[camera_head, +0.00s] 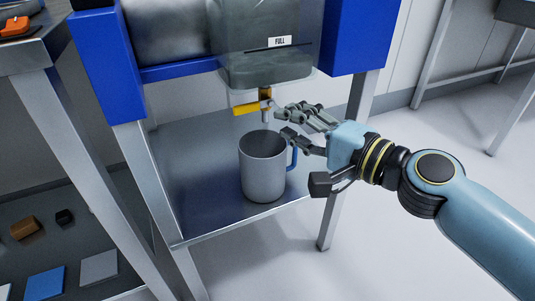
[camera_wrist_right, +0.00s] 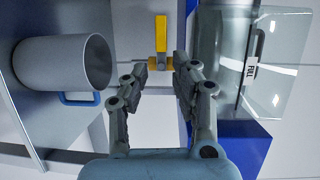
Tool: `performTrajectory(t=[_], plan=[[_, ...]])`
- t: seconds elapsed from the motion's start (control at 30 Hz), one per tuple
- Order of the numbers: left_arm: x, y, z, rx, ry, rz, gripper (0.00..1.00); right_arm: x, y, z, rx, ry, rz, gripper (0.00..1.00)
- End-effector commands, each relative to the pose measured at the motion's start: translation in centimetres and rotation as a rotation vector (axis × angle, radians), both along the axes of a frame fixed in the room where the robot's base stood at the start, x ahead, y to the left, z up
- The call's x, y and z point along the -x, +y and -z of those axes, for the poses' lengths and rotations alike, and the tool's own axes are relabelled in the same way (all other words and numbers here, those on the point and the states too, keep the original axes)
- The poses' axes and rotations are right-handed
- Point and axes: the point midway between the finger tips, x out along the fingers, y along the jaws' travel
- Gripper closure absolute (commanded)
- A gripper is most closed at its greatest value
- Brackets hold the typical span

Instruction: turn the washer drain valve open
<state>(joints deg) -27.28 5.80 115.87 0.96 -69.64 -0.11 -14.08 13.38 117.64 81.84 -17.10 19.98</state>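The drain valve has a yellow handle (camera_head: 246,107) and sits under the tank marked FULL (camera_head: 268,65). In the head view the handle points left, square to the downward spout (camera_head: 265,114). In the right wrist view the yellow handle (camera_wrist_right: 161,32) lies beyond my fingertips. A grey mug (camera_head: 262,172) with a blue handle stands upright on the metal shelf below the spout. My right gripper (camera_head: 283,120) is open and empty, just right of the valve and above the mug's handle; it also shows in the right wrist view (camera_wrist_right: 160,62). My left gripper is not in view.
Blue posts (camera_head: 106,65) and metal legs frame the stand at both sides. The shelf (camera_head: 195,205) has bare room left of the mug. A bench (camera_head: 25,55) with an orange item stands at the left, with small blocks below.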

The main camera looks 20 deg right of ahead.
Motion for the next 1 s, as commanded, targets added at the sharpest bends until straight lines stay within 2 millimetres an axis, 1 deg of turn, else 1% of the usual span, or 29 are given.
performTrajectory(t=[0.03,0.1,0.23,0.37,0.5,0.7,0.8,0.9,1.0], plan=[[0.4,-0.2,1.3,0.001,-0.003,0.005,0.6,0.2,0.6,0.4,-0.031,-0.03,-0.021,0.73],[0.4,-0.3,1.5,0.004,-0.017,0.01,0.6,0.2,1.0,-0.4,-0.041,-0.061,-0.037,0.73],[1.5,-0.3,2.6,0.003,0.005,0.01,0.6,0.1,1.0,0.6,-0.031,-0.059,-0.041,0.73],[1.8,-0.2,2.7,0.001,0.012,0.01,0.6,-0.8,1.3,0.3,-0.031,-0.064,-0.038,0.73],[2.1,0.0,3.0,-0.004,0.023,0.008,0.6,-3.0,2.2,-0.1,-0.033,-0.067,-0.037,0.73],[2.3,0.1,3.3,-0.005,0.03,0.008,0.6,-6.7,3.9,0.2,-0.031,-0.065,-0.038,0.73],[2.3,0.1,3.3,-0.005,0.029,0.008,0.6,-8.1,4.6,0.3,-0.031,-0.063,-0.039,0.73],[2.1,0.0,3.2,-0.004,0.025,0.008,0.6,-9.1,5.1,0.4,-0.03,-0.061,-0.039,0.73],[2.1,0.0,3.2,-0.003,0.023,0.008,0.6,-9.6,5.3,0.4,-0.029,-0.061,-0.039,0.73]])
